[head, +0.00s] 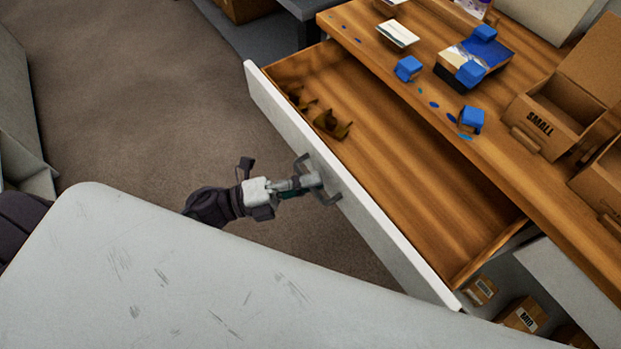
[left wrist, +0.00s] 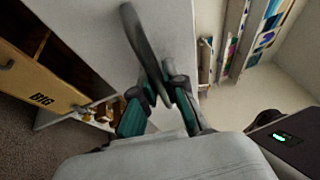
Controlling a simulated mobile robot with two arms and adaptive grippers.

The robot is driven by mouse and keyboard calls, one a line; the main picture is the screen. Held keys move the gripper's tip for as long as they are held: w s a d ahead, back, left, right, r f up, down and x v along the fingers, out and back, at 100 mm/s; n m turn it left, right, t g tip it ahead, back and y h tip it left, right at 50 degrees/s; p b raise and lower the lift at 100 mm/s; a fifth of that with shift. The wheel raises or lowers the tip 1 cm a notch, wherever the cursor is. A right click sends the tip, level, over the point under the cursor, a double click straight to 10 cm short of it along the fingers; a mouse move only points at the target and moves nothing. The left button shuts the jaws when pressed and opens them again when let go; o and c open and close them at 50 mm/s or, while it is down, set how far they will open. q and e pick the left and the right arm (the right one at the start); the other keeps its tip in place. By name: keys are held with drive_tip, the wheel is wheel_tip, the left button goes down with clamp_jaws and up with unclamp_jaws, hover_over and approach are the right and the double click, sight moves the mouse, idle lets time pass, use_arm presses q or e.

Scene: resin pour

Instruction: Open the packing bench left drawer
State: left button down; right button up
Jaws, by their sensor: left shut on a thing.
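The packing bench left drawer (head: 420,200) is pulled well out from under the wooden bench top (head: 500,170). Its white front panel (head: 385,245) stands clear of the bench and its wooden inside shows. Several small brown pieces (head: 331,124) lie in its far left end. My left gripper (head: 314,182) is at the outer face of the front, shut on the grey drawer handle (head: 331,197). In the left wrist view the dark handle (left wrist: 144,42) runs between the teal-sided fingers (left wrist: 158,92). My right gripper is not in view.
Blue blocks (head: 408,68), a blue-and-white box (head: 475,57) and an open carton marked SMALL (head: 560,105) stand on the bench top. Small cartons (head: 522,315) sit below at the lower right. Brown floor (head: 150,100) is clear at left.

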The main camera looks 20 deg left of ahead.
use_arm(q)
drive_tip(key=c, duration=1.2)
unclamp_jaws()
drive_tip(key=v, duration=1.2)
